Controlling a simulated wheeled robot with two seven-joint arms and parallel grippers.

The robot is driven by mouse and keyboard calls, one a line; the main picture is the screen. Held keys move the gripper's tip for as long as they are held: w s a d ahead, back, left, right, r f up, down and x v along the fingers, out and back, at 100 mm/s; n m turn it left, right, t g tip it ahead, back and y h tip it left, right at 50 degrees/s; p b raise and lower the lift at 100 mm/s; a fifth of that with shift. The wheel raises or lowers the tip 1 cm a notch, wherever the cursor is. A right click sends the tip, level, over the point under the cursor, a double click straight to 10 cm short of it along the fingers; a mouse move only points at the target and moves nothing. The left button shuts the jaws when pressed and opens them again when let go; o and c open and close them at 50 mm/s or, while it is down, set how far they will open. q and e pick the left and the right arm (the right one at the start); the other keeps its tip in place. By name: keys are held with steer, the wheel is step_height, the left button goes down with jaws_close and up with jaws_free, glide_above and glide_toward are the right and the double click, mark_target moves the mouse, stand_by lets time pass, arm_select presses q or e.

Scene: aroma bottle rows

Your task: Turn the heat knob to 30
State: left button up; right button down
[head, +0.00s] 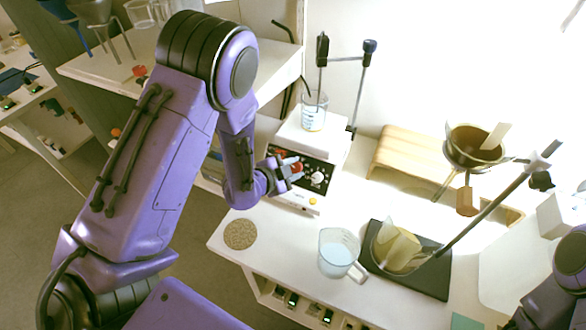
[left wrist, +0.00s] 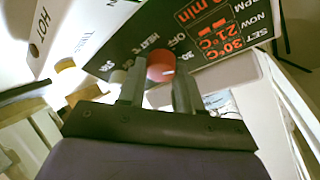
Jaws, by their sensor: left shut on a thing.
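The hot plate (head: 322,145) is a white box on the bench with a black sloping front panel. The red heat knob (head: 297,168) sits on that panel; it also shows in the left wrist view (left wrist: 160,64) with a pale mark on its rim. Print around it reads HEAT, OFF and 30. The panel's red display (left wrist: 213,45) reads SET 30°C and NOW 21°C. My left gripper (head: 290,170) is shut on the red knob, one finger on each side, as the left wrist view (left wrist: 158,82) also shows. My right gripper is out of view.
A beaker (head: 314,112) stands on the hot plate, near a black-clamped stand (head: 361,85). A pale knob (head: 317,177) is beside the red one. A jug (head: 338,255), a cork mat (head: 240,234) and a dark tray (head: 430,277) lie in front on the bench.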

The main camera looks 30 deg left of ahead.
arm_select(q)
steer(key=shift+m+g+h, duration=0.3)
steer(key=shift+m+g, duration=0.1)
steer(key=shift+m, duration=0.8)
steer(key=o, duration=1)
steer(key=shift+o, duration=0.2)
steer(key=shift+s, duration=0.1)
